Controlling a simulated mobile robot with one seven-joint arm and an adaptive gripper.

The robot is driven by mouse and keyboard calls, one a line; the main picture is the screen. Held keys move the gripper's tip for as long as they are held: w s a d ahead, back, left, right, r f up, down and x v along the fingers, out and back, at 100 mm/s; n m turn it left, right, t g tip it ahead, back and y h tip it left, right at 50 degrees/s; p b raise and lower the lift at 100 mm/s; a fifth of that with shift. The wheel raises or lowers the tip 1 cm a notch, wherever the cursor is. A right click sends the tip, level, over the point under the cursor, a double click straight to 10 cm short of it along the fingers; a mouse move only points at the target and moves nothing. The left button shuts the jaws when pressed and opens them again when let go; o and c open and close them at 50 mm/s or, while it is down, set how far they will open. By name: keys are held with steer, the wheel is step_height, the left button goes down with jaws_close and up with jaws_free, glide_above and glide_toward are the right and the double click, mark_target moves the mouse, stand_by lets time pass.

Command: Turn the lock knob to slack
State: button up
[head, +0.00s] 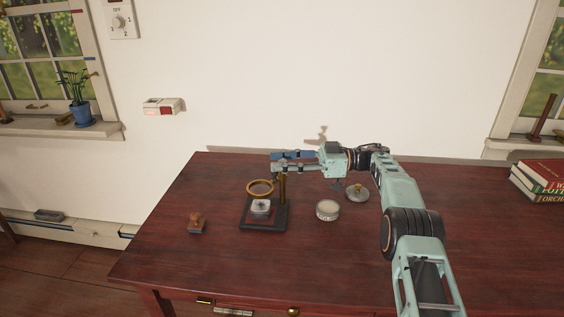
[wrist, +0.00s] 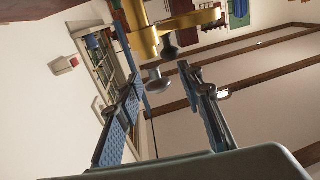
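A small stand with a dark base (head: 275,222), a brass post (head: 283,190) and a brass ring (head: 249,189) is on the desk. The wrist view shows a brass part (wrist: 190,22) of it, a dark grey knob (wrist: 157,81) and a second dark knob piece (wrist: 169,48) against the brass. I cannot tell the knob's setting. My gripper (head: 273,161) reaches left at the top of the post, its fingers spread apart. In the wrist view, my gripper (wrist: 157,76) is open with the grey knob between its fingertips, with no clear contact. The knob is not distinguishable in the head view.
A round tin (head: 327,210) and a metal lid-like piece (head: 357,194) stand to the right. A wooden stamp (head: 196,225) is at left, books (head: 540,178) at far right. The front desk is clear.

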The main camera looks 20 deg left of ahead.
mark_target(282, 160)
steer(key=shift+w, duration=0.1)
step_height(282, 160, up, 10)
stand_by(0.6)
